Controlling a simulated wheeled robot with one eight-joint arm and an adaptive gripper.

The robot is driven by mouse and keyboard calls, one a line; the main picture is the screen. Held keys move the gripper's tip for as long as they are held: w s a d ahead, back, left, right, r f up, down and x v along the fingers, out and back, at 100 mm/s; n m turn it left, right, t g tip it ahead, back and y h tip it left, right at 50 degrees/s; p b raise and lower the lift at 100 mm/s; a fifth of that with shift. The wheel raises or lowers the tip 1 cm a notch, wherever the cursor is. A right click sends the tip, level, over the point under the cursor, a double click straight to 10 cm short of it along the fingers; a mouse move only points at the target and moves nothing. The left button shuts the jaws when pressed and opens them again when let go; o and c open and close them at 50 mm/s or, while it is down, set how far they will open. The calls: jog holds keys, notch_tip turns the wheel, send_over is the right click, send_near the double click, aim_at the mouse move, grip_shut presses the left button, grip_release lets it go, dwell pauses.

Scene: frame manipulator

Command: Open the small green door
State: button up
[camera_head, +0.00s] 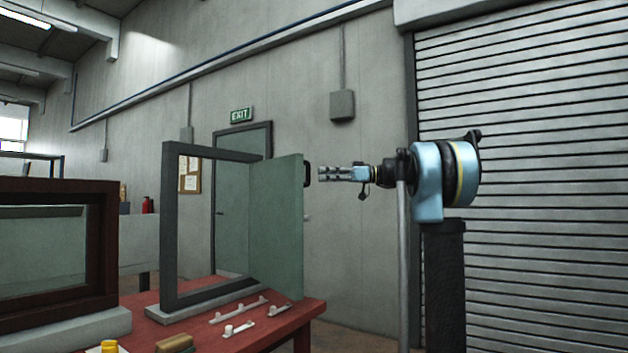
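The small green door (275,222) is a pale green panel in a dark grey upright frame (169,228) on a red table. It stands swung out at an angle from the frame, so the frame's opening shows beside it. A black handle (307,174) sticks out from the door's right edge. My gripper (322,174) is to the right of the handle, level with it and pointing left at it. The fingers look close together, but they are small and seen from the side. I cannot tell whether they touch the handle or how far apart they are.
The red table (305,314) carries several loose white handles (238,328) in front of the frame. A dark brown window frame (103,250) stands at the left on a pale base. A yellow-capped item (109,346) is at the front edge. A roller shutter (540,180) is behind my arm.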

jog(key=shift+w+d, duration=0.2)
jog(key=shift+d, duration=2.35)
jog(key=s+f+m+t+h, duration=0.1)
jog(key=s+f+m+h, duration=0.35)
jog(key=s+f, duration=0.8)
jog(key=s+f+m+t+h, duration=0.1)
jog(key=s+f+m+h, duration=0.35)
jog(key=s+f, duration=0.75)
jog(key=s+d+f+m+h, duration=0.3)
jog(key=s+d+f, duration=0.2)
jog(key=f, duration=0.6)
jog(key=s+d+f+m+h, duration=0.3)
jog(key=s+d+f, duration=0.2)
jog(key=f, duration=0.6)
jog(key=s+d+f+m+t+h, duration=0.1)
jog(key=s+d+f+m+h, duration=0.2)
jog(key=f, duration=0.9)
jog(key=s+d, duration=0.2)
jog(key=shift+s, duration=0.4)
